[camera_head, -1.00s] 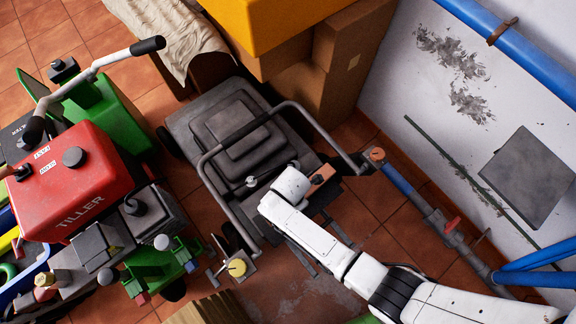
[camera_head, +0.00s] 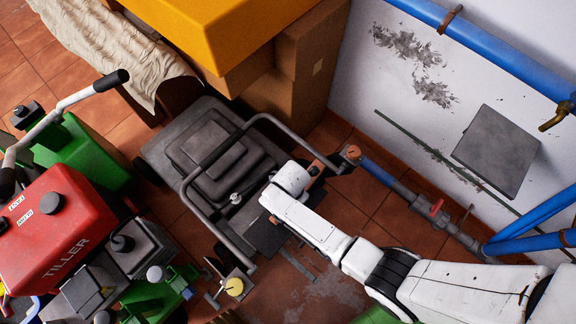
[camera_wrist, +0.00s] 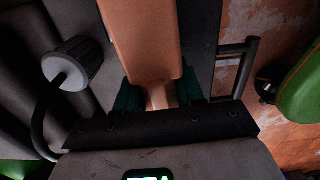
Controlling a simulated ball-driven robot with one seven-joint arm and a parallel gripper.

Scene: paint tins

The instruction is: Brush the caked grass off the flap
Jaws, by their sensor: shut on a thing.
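My gripper (camera_wrist: 158,98) is shut on a tan wooden piece, apparently the brush handle (camera_wrist: 146,42), which runs up the wrist view. Bristles do not show. In the head view my white wrist covers my gripper, above the rear of a dark grey mower (camera_head: 205,140) with a tubular handle. A flat dark panel (camera_head: 268,238), possibly the flap, shows just left of my wrist. I cannot make out caked grass on it, nor whether the brush touches it.
The mower's tubular handle (camera_head: 190,205) arches close to my wrist. A red and green tiller (camera_head: 55,220) stands at left. Cardboard boxes (camera_head: 300,75) and a yellow bin (camera_head: 215,30) are behind. Pipes (camera_head: 385,178) run along the right wall. Some tiled floor is open.

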